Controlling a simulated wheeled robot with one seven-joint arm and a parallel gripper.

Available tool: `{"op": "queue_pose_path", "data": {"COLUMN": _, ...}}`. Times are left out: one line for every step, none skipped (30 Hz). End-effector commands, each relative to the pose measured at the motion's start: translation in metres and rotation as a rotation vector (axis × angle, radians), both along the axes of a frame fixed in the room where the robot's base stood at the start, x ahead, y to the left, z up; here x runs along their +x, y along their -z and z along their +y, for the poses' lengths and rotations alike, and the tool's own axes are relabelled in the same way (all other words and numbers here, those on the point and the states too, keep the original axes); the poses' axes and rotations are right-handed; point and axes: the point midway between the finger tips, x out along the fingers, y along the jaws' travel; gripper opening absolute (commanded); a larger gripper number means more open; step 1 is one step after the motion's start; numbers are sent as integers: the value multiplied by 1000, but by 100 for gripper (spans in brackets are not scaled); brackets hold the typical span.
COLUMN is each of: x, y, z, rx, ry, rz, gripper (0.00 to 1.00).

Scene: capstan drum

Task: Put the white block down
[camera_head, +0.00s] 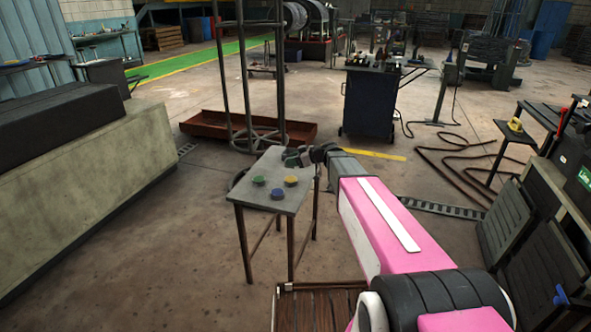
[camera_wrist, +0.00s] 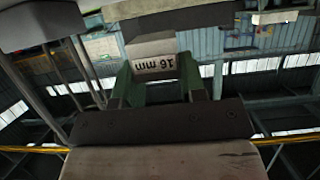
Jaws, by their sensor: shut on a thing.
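In the wrist view, the white block (camera_wrist: 152,48) looks light grey, and its near face carries the print "16 mm", upside down. My gripper (camera_wrist: 153,70) is shut on it, with one green finger on each side. In the head view, my gripper (camera_head: 296,157) is at the far edge of a small metal table (camera_head: 262,200). I cannot make out the block there. I cannot tell whether the block touches anything besides the fingers.
A green disc (camera_head: 258,180), a yellow disc (camera_head: 291,180) and a blue disc (camera_head: 277,193) lie on the table. A rusty tray (camera_head: 200,124) and upright metal frame (camera_head: 247,80) stand behind. A concrete block (camera_head: 95,170) is at left. The floor left of the table is clear.

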Motion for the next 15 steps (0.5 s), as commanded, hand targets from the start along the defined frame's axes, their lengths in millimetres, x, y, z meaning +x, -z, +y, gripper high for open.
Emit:
{"op": "queue_pose_path", "data": {"x": 7, "y": 4, "z": -5, "rx": 1, "ry": 1, "rz": -1, "gripper": 5}}
{"op": "queue_pose_path", "data": {"x": 9, "y": 6, "z": -8, "rx": 1, "ry": 1, "rz": -1, "gripper": 5}}
{"op": "queue_pose_path", "data": {"x": 11, "y": 8, "z": -10, "rx": 1, "ry": 1, "rz": -1, "gripper": 5}}
{"op": "queue_pose_path", "data": {"x": 12, "y": 9, "z": -12, "rx": 1, "ry": 1, "rz": -1, "gripper": 5}}
{"op": "queue_pose_path", "data": {"x": 13, "y": 10, "z": -13, "rx": 1, "ry": 1, "rz": -1, "gripper": 5}}
{"op": "queue_pose_path", "data": {"x": 13, "y": 11, "z": -14, "rx": 1, "ry": 1, "rz": -1, "gripper": 5}}
{"op": "queue_pose_path", "data": {"x": 13, "y": 12, "z": -14, "rx": 1, "ry": 0, "rz": 0, "gripper": 5}}
{"op": "queue_pose_path", "data": {"x": 13, "y": 13, "z": -14, "rx": 1, "ry": 0, "rz": 0, "gripper": 5}}
{"op": "queue_pose_path", "data": {"x": 13, "y": 16, "z": -14, "rx": 1, "ry": 0, "rz": 0, "gripper": 5}}
{"op": "queue_pose_path", "data": {"x": 13, "y": 18, "z": -14, "rx": 0, "ry": 0, "rz": 1, "gripper": 5}}
{"op": "queue_pose_path", "data": {"x": 13, "y": 22, "z": -14, "rx": 0, "ry": -1, "rz": 1, "gripper": 5}}
{"op": "queue_pose_path", "data": {"x": 13, "y": 27, "z": -14, "rx": 0, "ry": -1, "rz": 1, "gripper": 5}}
{"op": "queue_pose_path", "data": {"x": 13, "y": 31, "z": -14, "rx": 0, "ry": -1, "rz": 1, "gripper": 5}}
{"op": "queue_pose_path", "data": {"x": 13, "y": 36, "z": -14, "rx": 0, "ry": -1, "rz": 0, "gripper": 5}}
{"op": "queue_pose_path", "data": {"x": 13, "y": 41, "z": -14, "rx": 0, "ry": -1, "rz": 1, "gripper": 5}}
